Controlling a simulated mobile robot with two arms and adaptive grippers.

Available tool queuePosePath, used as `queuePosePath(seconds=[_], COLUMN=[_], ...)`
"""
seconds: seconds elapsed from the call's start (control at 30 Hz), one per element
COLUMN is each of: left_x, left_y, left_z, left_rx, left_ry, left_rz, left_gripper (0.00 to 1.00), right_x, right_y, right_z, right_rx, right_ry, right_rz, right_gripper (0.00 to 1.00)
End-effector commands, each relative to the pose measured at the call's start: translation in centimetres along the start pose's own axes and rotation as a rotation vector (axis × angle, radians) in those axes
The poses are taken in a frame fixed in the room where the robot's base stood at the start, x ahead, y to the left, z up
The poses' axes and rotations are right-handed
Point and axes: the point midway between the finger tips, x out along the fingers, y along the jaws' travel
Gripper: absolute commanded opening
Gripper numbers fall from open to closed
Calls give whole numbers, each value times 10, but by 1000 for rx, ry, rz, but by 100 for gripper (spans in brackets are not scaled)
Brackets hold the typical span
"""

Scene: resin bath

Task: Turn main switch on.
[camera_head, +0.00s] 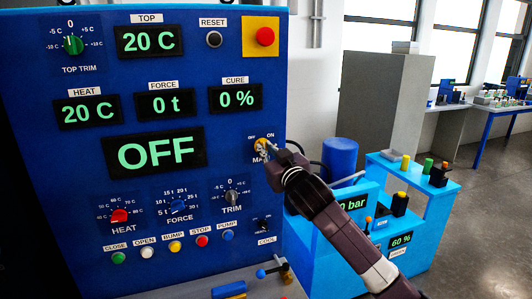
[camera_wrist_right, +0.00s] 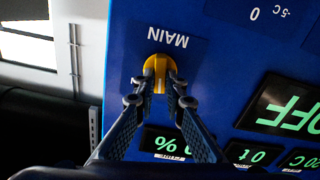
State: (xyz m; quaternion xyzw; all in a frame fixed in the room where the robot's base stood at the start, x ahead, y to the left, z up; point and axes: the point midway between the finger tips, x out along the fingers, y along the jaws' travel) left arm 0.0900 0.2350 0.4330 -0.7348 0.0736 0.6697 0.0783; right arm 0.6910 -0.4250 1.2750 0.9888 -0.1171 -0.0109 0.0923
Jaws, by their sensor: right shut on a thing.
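The main switch (camera_head: 261,142) is a yellow knob on the right side of the blue control panel, between small OFF and ON labels. In the right wrist view, the yellow knob (camera_wrist_right: 153,65) sits beside an upside-down MAIN label. My right gripper (camera_wrist_right: 158,84) is shut on the knob, one finger on each side of it. My right gripper (camera_head: 270,147) comes from the lower right in the head view and hides part of the knob and its label. I cannot tell its exact turn angle. The large display (camera_head: 155,152) reads OFF in green. My left gripper is not in view.
The panel also has a red emergency button (camera_head: 265,36), a black reset button (camera_head: 214,39), the heat knob (camera_head: 120,215) and the trim knob (camera_head: 232,197). A light blue unit (camera_head: 420,205) with a bar display stands at the right, behind my right arm.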

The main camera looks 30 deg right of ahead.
Motion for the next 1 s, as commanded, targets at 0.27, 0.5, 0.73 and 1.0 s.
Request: queuePosePath(seconds=[0.27, 0.5, 0.73, 1.0], left_x=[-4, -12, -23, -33], left_y=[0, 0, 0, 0], left_z=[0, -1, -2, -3], left_rx=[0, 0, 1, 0], left_ry=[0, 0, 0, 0], left_rz=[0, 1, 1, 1], left_gripper=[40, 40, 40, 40], right_x=[0, 0, 0, 0], right_y=[0, 2, 3, 4], right_z=[0, 0, 0, 1], right_rx=[269, 497, 698, 876], right_ry=[-2, -4, -3, -2], right_rz=[-1, -1, 0, 1], right_gripper=[0, 0, 0, 0])
